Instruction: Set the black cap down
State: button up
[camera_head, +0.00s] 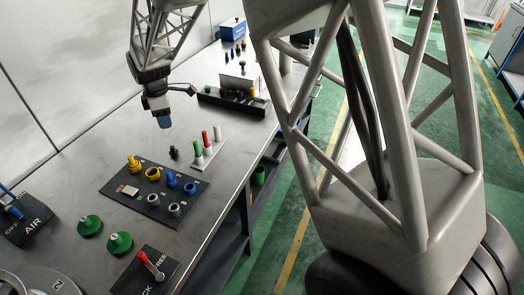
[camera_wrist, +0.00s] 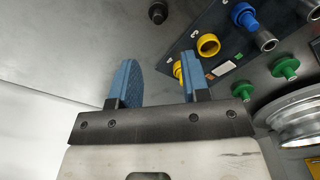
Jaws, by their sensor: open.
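The black cap (camera_head: 174,152) stands on the grey bench, just left of a small plate (camera_head: 207,152) with upright posts. In the wrist view a small dark round piece (camera_wrist: 157,12), which looks like the cap, sits on bare metal near the top edge. My gripper (camera_head: 164,121) hangs above the bench, up and left of the cap in the head view, and is apart from it. In the wrist view my gripper (camera_wrist: 158,82) has its blue fingers spread wide with nothing between them.
A dark panel (camera_head: 128,199) carries yellow, blue and grey round pieces. Green knobs (camera_head: 119,243) and a red-handled lever (camera_head: 150,265) are nearer the front. The small plate holds green, red and white posts. A black rack (camera_head: 230,102) stands farther back. The bench left of the cap is clear.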

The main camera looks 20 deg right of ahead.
jog(key=s+d+r+m+t, duration=0.1)
jog(key=s+d+r+m, duration=0.4)
jog(key=s, duration=0.4)
jog(key=s+d+r+m, duration=0.4)
jog(key=s+d+r, duration=0.25)
jog(key=s, duration=0.25)
jog(key=s+d+m, duration=0.4)
jog(key=s, duration=0.7)
jog(key=s+d+m+t, duration=0.1)
jog(key=s+d+m, duration=0.3)
jog(key=s, duration=0.7)
jog(key=shift+s+d+m+t, duration=0.25)
jog(key=shift+d+m+t, duration=0.05)
jog(key=shift+m, duration=0.2)
